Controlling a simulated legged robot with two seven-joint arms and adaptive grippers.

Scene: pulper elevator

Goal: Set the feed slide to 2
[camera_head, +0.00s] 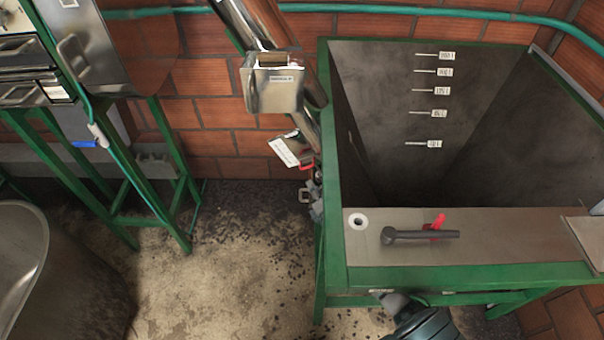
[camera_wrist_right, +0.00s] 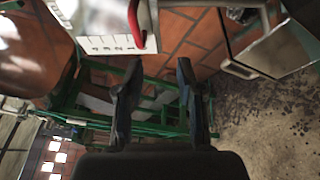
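In the right wrist view a white scale plate (camera_wrist_right: 100,42) with the numbers 1 to 4 shows at the upper left. A red curved handle (camera_wrist_right: 142,32) stands at the plate's right end, beside the 1. I take it for the feed slide's handle; the slide itself cannot be made out. My right gripper (camera_wrist_right: 160,85) is open and empty, its two dark fingers apart and below the plate in the picture. In the head view a dark part of my right arm (camera_head: 425,326) shows at the bottom edge, its fingertips not clear. My left gripper is not in view.
A green-framed tank (camera_head: 334,235) with level marks fills the right. A grey lever with a red part (camera_head: 420,235) lies on its front ledge. A steel chute (camera_head: 272,88) slopes beside it. A metal drum (camera_head: 60,290) stands lower left. The floor between is open.

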